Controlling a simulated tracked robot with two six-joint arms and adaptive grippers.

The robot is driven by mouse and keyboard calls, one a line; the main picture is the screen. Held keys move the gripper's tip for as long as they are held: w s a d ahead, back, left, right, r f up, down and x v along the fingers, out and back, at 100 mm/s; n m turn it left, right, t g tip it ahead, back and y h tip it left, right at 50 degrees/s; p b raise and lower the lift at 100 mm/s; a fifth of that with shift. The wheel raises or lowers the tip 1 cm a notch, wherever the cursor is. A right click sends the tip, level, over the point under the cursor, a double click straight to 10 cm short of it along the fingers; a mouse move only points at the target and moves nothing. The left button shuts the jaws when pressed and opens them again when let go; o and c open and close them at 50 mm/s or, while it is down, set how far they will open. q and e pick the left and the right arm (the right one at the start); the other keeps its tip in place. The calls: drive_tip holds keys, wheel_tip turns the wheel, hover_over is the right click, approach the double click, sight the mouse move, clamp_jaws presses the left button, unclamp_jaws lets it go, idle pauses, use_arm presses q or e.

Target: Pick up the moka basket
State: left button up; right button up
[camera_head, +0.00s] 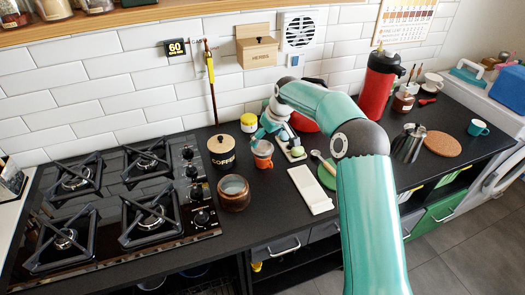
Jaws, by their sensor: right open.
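My right arm comes in from the lower right, and its open right gripper (264,136) points down just above an orange cup-like vessel (265,163). A grey metallic round piece (262,149) shows at the top of this vessel, right under the fingertips. It may be the moka basket, but it is small and partly covered by the gripper. I cannot tell whether the fingers touch it. A steel moka pot or jug (408,143) stands apart at the right. My left gripper is not in view.
A coffee canister (221,152) and a brown pot (234,194) stand left of the gripper, beside the gas hob (110,205). A white tray (309,188) and green plate (327,175) lie right. A red flask (377,90) stands behind my arm.

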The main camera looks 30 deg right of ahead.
sight(263, 144)
drive_tip(key=x, duration=0.2)
drive_tip(key=p+x, duration=0.1)
drive_tip(key=x, duration=0.1)
drive_tip(key=shift+s+d+f, duration=0.1)
drive_tip(key=shift+d, duration=0.1)
drive_tip(key=shift+w+f+p, duration=0.2)
drive_tip(key=shift+f+p, duration=0.1)
drive_tip(key=shift+f, duration=0.2)
drive_tip(key=c, duration=1.1)
drive_tip(key=shift+r, duration=0.15)
drive_tip(key=shift+c, duration=0.3)
